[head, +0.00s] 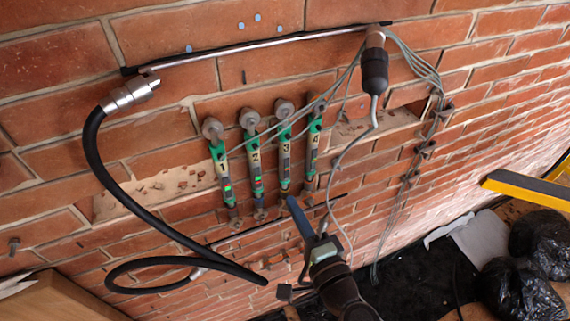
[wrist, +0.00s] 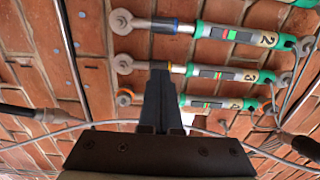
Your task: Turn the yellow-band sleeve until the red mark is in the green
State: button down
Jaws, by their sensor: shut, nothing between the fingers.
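The yellow-band sleeve is on the green-and-grey rod numbered 3 (head: 284,150), third from the left on the brick wall. In the wrist view, its yellow band (wrist: 179,69) is at the rod's left end, beside a bare metal stem. Its dark window (wrist: 220,74) shows small coloured marks, too small to tell whether red lies within green. My gripper (head: 292,203) is shut and empty, with its fingertips by the lower end of rod 3.
Similar rods 1 (head: 222,168), 2 (head: 254,155) and 4 (head: 312,145) stand close alongside. A black hose (head: 150,212) loops at left. A grey cable (head: 340,155) hangs near my arm. Black bags (head: 520,290) and a yellow level (head: 530,190) are at right.

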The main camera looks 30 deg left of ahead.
jog(key=v, duration=0.7)
jog(key=shift+p, duration=0.3)
dwell(0.4)
jog(key=w+d+r+n+t+h, duration=0.1)
jog(key=w+d+r+n+h, duration=0.3)
jog(key=r, duration=0.4)
jog(key=w+d+r+n+t+h, duration=0.2)
jog(key=w+r+n+h, duration=0.25)
jog(key=w+r, duration=0.35)
jog(key=s+d+r+t+h, duration=0.1)
jog(key=d+r+t+h, duration=0.15)
jog(key=r, duration=0.45)
jog(key=s+d+r+t+h, duration=0.1)
jog(key=d+r+h, duration=0.15)
jog(key=r, duration=0.45)
jog(key=s+r+t+p, duration=0.2)
jog(key=s+r+t, duration=0.1)
jog(key=r, duration=0.7)
jog(key=s+r+t+p, duration=0.2)
jog(key=s+r, duration=0.3)
jog(key=r, duration=0.5)
jog(key=s+r+t+p, duration=0.2)
jog(key=s+r+t, duration=0.3)
jog(key=r, duration=0.5)
jog(key=shift+m+h, duration=0.35)
jog(key=shift+m, duration=0.1)
